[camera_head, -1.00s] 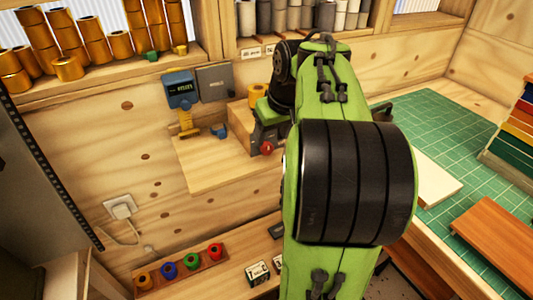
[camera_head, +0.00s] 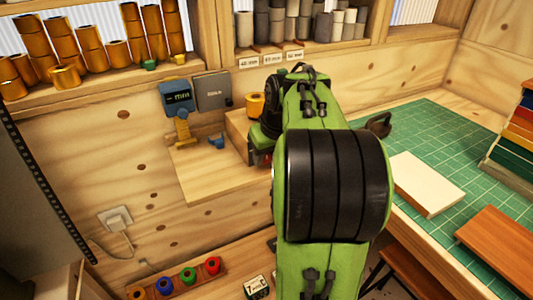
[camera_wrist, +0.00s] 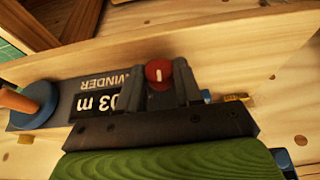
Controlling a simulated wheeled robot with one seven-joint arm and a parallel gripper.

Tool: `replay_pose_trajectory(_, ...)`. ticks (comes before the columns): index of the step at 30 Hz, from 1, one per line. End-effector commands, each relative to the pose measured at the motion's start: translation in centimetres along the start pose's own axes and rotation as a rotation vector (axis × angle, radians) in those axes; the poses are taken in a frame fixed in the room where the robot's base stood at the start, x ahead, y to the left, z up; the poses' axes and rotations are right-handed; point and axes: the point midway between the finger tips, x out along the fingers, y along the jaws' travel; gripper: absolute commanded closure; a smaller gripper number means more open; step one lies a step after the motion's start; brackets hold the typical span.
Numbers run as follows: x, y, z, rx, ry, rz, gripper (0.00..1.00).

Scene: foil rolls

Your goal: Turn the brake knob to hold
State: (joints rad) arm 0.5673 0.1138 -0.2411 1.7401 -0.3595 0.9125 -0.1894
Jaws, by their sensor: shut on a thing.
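The red brake knob (camera_wrist: 158,72) with a white line on its face sits between the two dark fingers of my gripper (camera_wrist: 161,80) in the wrist view. The fingers are shut on its sides. The white line runs roughly up and down in that picture. The dark winder panel (camera_wrist: 70,92) beside it carries upside-down lettering, "WINDER", and a length readout ending in "03 m". No brake setting marks are readable. In the head view my green and black arm hides most of the winder and gripper.
A wooden ledge (camera_head: 205,180) runs along the wall. A blue meter (camera_head: 177,97) and a grey box (camera_head: 212,91) are mounted above it. Coloured spools (camera_head: 188,275) stand below. A green cutting mat (camera_head: 430,140) with a white board (camera_head: 427,184) lies to the right.

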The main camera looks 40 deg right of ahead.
Motion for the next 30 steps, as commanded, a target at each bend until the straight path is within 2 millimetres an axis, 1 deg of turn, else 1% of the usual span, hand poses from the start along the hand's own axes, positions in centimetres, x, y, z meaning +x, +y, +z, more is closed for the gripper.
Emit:
replay_pose_trajectory(6,-0.2,0.1,0.0,0.010,-0.002,-0.020,0.96)
replay_pose_trajectory(11,-0.4,0.3,-0.1,0.036,-0.005,-0.079,0.96)
replay_pose_trajectory(19,-0.8,0.7,-0.1,0.122,-0.008,-0.273,0.96)
replay_pose_trajectory(30,-0.4,1.2,0.0,0.255,-0.003,-0.598,0.96)
